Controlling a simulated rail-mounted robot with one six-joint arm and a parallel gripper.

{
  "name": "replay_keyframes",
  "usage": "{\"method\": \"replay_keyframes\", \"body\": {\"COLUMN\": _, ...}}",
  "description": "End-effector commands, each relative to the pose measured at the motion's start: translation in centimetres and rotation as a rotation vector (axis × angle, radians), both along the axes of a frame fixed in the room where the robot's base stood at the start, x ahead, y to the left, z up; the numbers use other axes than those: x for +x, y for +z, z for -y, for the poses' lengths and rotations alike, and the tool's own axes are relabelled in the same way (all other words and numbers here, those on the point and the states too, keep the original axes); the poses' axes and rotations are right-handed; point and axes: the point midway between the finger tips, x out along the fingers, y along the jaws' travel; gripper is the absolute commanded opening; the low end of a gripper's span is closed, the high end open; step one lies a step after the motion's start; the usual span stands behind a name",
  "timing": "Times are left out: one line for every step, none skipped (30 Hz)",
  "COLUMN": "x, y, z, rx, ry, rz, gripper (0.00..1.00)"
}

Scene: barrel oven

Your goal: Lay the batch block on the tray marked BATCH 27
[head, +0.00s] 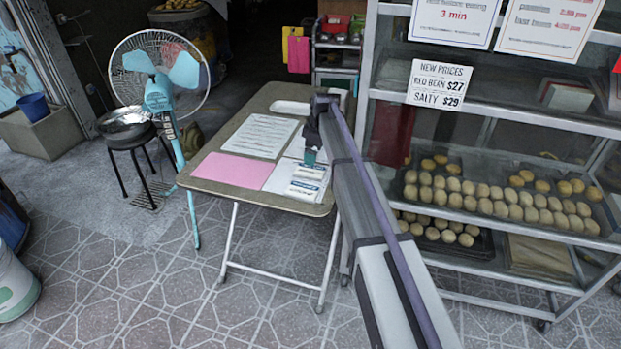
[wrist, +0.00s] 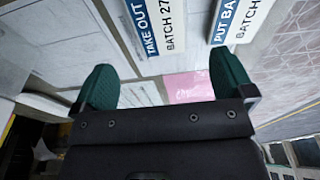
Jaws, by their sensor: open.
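Two white blocks with blue bands lie on the folding table (head: 222,187), near its right front corner. In the wrist view one block (wrist: 150,28) reads "TAKE OUT BATCH 27". In the head view both blocks show small, one (head: 309,171) behind the other (head: 303,189). My gripper (wrist: 163,78) is open and empty, its green fingers apart, above the table and close to the blocks. It also shows in the head view (head: 311,156). No tray marked BATCH 27 can be made out.
A glass rack at right holds trays of buns (head: 500,203). A pink sheet (head: 232,171), a printed sheet (head: 258,135) and a white dish (head: 291,107) lie on the table. A fan (head: 160,95) and black stool (head: 130,135) stand left. The floor in front is clear.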

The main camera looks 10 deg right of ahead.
Motion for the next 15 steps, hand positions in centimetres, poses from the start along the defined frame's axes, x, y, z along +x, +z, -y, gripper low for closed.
{"method": "replay_keyframes", "body": {"x": 0.1, "y": -2.2, "z": -0.1, "rx": 0.0, "ry": 0.0, "rz": 0.0, "gripper": 1.0}}
{"method": "replay_keyframes", "body": {"x": 0.1, "y": -2.7, "z": -0.2, "rx": 0.0, "ry": 0.0, "rz": 0.0, "gripper": 1.0}}
{"method": "replay_keyframes", "body": {"x": 0.2, "y": -3.0, "z": -0.3, "rx": 0.0, "ry": -0.001, "rz": 0.0, "gripper": 1.0}}
{"method": "replay_keyframes", "body": {"x": 0.2, "y": -3.1, "z": -0.3, "rx": 0.0, "ry": -0.001, "rz": 0.0, "gripper": 1.0}}
{"method": "replay_keyframes", "body": {"x": 0.2, "y": -3.1, "z": -0.3, "rx": 0.0, "ry": -0.001, "rz": 0.0, "gripper": 1.0}}
{"method": "replay_keyframes", "body": {"x": 0.2, "y": -2.9, "z": -0.4, "rx": 0.0, "ry": -0.002, "rz": 0.0, "gripper": 1.0}}
{"method": "replay_keyframes", "body": {"x": 0.2, "y": -2.9, "z": -0.4, "rx": 0.0, "ry": -0.002, "rz": 0.0, "gripper": 1.0}}
{"method": "replay_keyframes", "body": {"x": 0.2, "y": -2.9, "z": -0.4, "rx": 0.0, "ry": -0.002, "rz": 0.0, "gripper": 1.0}}
{"method": "replay_keyframes", "body": {"x": 0.2, "y": -3.3, "z": -0.4, "rx": 0.0, "ry": -0.002, "rz": 0.0, "gripper": 1.0}}
{"method": "replay_keyframes", "body": {"x": 0.2, "y": -3.8, "z": -0.5, "rx": 0.0, "ry": -0.002, "rz": 0.0, "gripper": 1.0}}
{"method": "replay_keyframes", "body": {"x": 0.3, "y": -4.3, "z": -0.5, "rx": 0.0, "ry": -0.002, "rz": 0.0, "gripper": 1.0}}
{"method": "replay_keyframes", "body": {"x": 0.3, "y": -5.2, "z": -0.6, "rx": 0.0, "ry": -0.002, "rz": 0.0, "gripper": 1.0}}
{"method": "replay_keyframes", "body": {"x": 0.3, "y": -5.8, "z": -0.7, "rx": 0.0, "ry": -0.002, "rz": 0.0, "gripper": 1.0}}
{"method": "replay_keyframes", "body": {"x": 0.4, "y": -6.5, "z": -0.8, "rx": 0.0, "ry": -0.002, "rz": 0.0, "gripper": 1.0}}
{"method": "replay_keyframes", "body": {"x": 0.4, "y": -7.3, "z": -0.9, "rx": 0.0, "ry": -0.002, "rz": 0.0, "gripper": 1.0}}
